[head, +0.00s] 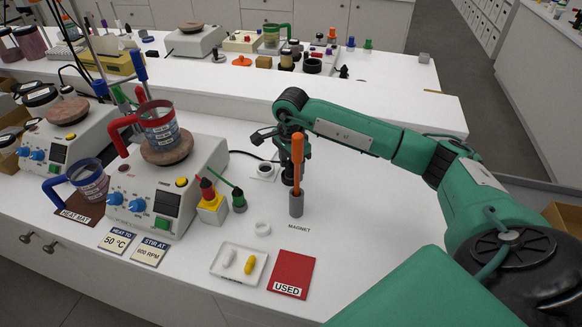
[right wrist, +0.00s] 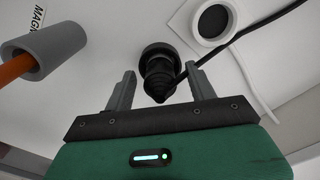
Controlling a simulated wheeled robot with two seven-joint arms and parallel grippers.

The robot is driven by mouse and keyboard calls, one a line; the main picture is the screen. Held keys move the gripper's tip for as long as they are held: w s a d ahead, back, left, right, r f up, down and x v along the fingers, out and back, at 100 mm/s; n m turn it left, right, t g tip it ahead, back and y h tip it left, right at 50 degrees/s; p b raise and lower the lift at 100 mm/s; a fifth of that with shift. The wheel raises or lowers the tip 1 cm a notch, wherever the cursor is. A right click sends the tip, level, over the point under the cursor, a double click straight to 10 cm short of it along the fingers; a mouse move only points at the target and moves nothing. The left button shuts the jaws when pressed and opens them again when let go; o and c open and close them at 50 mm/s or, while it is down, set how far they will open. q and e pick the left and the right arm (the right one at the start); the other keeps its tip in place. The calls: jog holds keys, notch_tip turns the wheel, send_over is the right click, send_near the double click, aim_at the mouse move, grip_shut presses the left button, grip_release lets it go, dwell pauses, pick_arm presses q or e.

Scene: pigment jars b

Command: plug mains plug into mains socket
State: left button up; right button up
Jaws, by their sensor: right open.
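The black mains plug (right wrist: 158,72) stands upright on the bench, with its dark cable running off to the upper right in the right wrist view. The mains socket (head: 264,170), a white piece with a round dark recess, lies just left of the plug in the head view; it also shows in the right wrist view (right wrist: 212,22). The plug is apart from the socket. My right gripper (right wrist: 161,90) is open, its two fingers on either side of the plug with gaps visible. In the head view an orange rod partly hides this gripper and the plug. My left gripper is out of view.
The orange rod (head: 297,150) stands in a grey holder (head: 296,205) close in front of my right gripper. A hotplate (head: 135,200) with a mug is left. Bench right of the holder is clear.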

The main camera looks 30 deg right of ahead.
jog(key=shift+f, duration=0.1)
jog(key=shift+c, duration=0.5)
jog(key=c, duration=1)
